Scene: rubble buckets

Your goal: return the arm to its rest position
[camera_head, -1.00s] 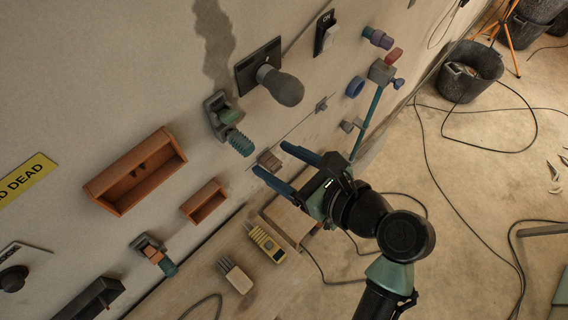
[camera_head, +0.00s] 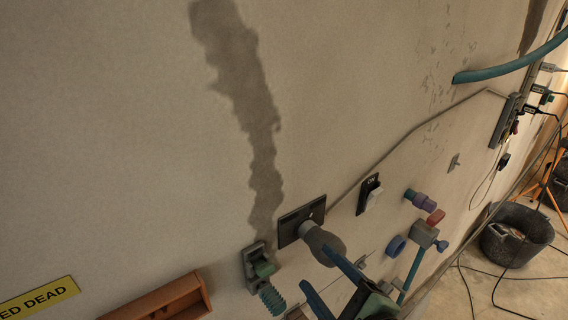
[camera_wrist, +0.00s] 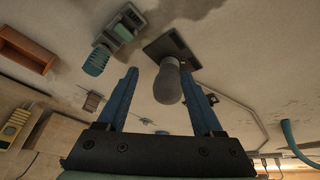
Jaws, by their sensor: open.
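My gripper (camera_head: 330,277) shows at the bottom of the head view, with two blue fingers pointing up and left toward the wall. It is open and holds nothing. In the wrist view my gripper (camera_wrist: 160,90) has its fingers spread, with a grey rounded knob (camera_wrist: 168,84) on a dark wall plate seen between and beyond them. In the head view the same knob (camera_head: 322,243) is partly behind a finger; I cannot tell whether they touch. Most of my arm is out of the head view.
A green ribbed fitting (camera_head: 262,277) sits left of the knob, and an orange-brown wall box (camera_head: 160,302) lower left. A switch (camera_head: 369,194), purple fitting (camera_head: 420,200) and blue ring (camera_head: 396,246) are to the right. A black bucket (camera_head: 516,236) stands on the floor. The upper wall is mostly bare.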

